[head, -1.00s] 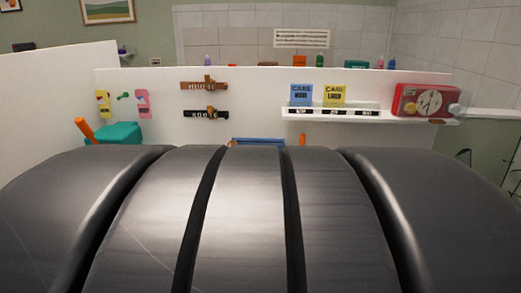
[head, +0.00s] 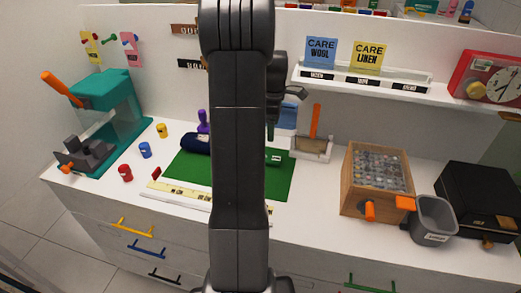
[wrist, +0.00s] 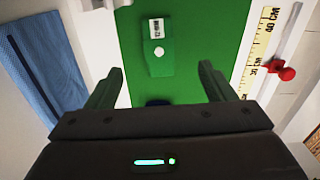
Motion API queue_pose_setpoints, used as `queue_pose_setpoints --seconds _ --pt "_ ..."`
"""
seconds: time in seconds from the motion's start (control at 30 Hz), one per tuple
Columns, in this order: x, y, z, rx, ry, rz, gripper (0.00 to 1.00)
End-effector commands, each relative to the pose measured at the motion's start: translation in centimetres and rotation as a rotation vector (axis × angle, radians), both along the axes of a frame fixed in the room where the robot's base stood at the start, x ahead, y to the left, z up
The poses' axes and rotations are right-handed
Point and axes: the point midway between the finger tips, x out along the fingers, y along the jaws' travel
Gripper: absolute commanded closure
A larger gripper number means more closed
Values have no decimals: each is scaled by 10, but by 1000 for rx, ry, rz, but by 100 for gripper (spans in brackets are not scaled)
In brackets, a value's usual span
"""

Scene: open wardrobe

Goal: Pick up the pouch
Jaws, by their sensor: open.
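A small green pouch-like piece (wrist: 156,50) with a white label and a pale round stud lies on the green mat (wrist: 203,30). In the head view its end (head: 274,157) shows just right of my arm, which hides the rest. My gripper (wrist: 157,73) is open and empty, its fingers spread either side of the line to the green piece's lower end. The piece appears beyond the fingertips, not touched. A dark blue rolled item (head: 195,143) lies on the mat's back left; a dark blue bit shows low between the fingers in the wrist view.
A yellow ruler (head: 182,190) lies along the mat's front left. A holder with an orange-handled brush (head: 314,122) stands behind, right of the mat. A wooden box (head: 357,202), grey bin (head: 432,218) and teal machine (head: 100,92) flank it. A shelf (head: 360,80) overhangs behind.

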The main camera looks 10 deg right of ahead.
Motion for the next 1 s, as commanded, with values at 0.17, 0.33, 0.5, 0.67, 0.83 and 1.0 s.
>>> queue_pose_setpoints --seconds 0.17,0.33,0.5,0.67,0.83,1.0 --pt "2 0 -23 1 4 8 24" --pt "1 0 -58 1 4 7 24" --pt "2 0 -80 1 2 6 24" --pt "2 1 -88 0 1 6 24" --pt "5 5 -107 1 3 7 24" --pt "7 6 -128 1 2 6 24"
